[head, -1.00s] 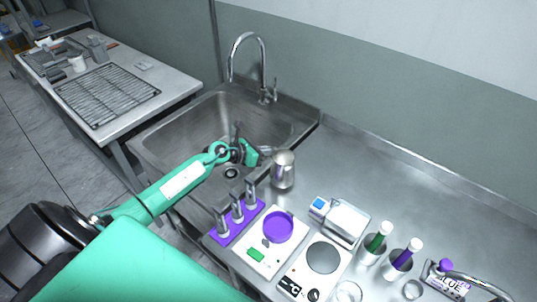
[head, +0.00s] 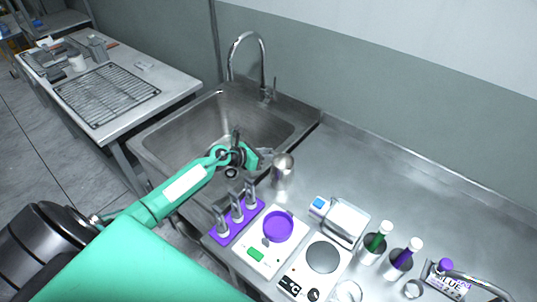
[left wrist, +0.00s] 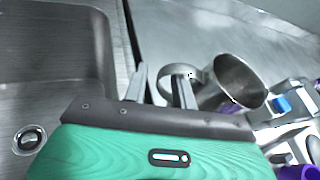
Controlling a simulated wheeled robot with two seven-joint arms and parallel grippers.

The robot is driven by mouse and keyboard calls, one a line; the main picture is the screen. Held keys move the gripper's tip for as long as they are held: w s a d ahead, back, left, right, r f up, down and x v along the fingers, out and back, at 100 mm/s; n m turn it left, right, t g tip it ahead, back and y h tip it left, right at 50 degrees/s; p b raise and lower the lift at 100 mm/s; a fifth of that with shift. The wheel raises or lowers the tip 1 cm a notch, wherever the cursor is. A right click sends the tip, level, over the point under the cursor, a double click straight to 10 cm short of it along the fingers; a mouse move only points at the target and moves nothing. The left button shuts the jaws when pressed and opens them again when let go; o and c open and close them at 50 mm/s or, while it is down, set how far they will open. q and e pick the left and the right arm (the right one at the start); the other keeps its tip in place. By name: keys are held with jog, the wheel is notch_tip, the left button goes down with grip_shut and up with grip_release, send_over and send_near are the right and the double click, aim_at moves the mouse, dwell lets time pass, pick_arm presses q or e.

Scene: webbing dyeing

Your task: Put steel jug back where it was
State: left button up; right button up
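The steel jug (head: 282,174) stands on the steel counter beside the sink's right edge, its open mouth showing. In the left wrist view the jug (left wrist: 232,84) has its ring-like handle turned toward my fingers. My left gripper (left wrist: 160,88) is at the handle, with one finger in the loop and the other outside it. The fingers are apart, with gaps beside the handle strip between them. In the head view my left gripper (head: 252,158) is just left of the jug, over the sink's edge; its fingertips are hard to make out. My right gripper is out of view.
The sink (head: 180,128) with its tap (head: 262,70) lies left of the jug. A purple rack (head: 238,222), a scale with a purple dish (head: 278,227), a hot plate (head: 323,257) and a white device (head: 345,222) stand nearby. The counter behind them is clear.

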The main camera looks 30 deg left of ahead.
pick_arm(q)
jog(key=shift+s+a+r, duration=0.1)
jog(key=shift+s+a, duration=0.15)
jog(key=b+v, duration=0.3)
jog(key=v, duration=0.8)
jog(key=shift+s, duration=0.15)
jog(key=shift+r, duration=0.15)
